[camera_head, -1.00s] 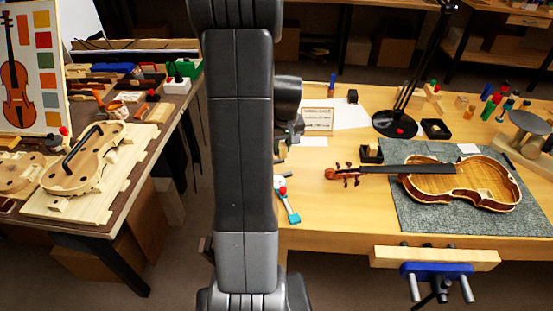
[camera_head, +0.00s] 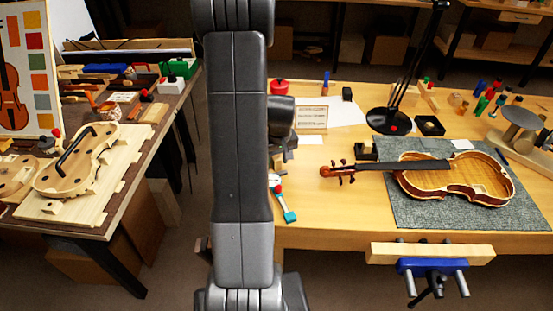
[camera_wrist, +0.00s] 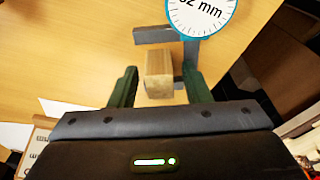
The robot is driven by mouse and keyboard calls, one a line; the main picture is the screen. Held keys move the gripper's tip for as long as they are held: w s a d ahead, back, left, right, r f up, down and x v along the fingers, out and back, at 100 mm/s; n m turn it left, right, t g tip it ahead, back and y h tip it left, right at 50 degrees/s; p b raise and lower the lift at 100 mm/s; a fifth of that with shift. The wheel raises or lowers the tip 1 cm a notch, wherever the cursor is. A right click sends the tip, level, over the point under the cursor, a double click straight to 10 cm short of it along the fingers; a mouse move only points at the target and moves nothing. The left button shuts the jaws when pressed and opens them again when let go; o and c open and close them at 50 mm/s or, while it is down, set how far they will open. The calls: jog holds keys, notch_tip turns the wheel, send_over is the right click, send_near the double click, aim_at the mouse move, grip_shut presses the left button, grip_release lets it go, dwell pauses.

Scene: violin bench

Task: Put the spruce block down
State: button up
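The spruce block (camera_wrist: 160,72), a small pale wooden block, shows in the wrist view between the two fingers of my gripper (camera_wrist: 160,88). The fingers are apart, with a narrow gap on each side of the block. The block is beside the grey jaws of a dial gauge (camera_wrist: 190,60); I cannot tell whether it touches them or rests on the bench. In the head view my arm hides the block and fingertips.
The wooden bench (camera_head: 330,229) holds a violin (camera_head: 465,182) on a grey mat (camera_head: 405,215), a black lamp base (camera_head: 388,120) and a small sign (camera_head: 312,118). A vise (camera_head: 432,268) juts forward.

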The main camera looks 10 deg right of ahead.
aim_at(276, 157)
notch_tip(276, 157, up, 12)
jog(key=s, duration=0.1)
jog(key=shift+s+d, duration=0.15)
jog(key=shift+s, duration=0.25)
dwell(0.3)
jog(key=f, duration=0.4)
jog(key=w+f, duration=0.1)
jog(key=f, duration=0.7)
jog(key=shift+w+f, duration=0.1)
jog(key=shift+w, duration=0.3)
jog(key=shift+r, duration=2)
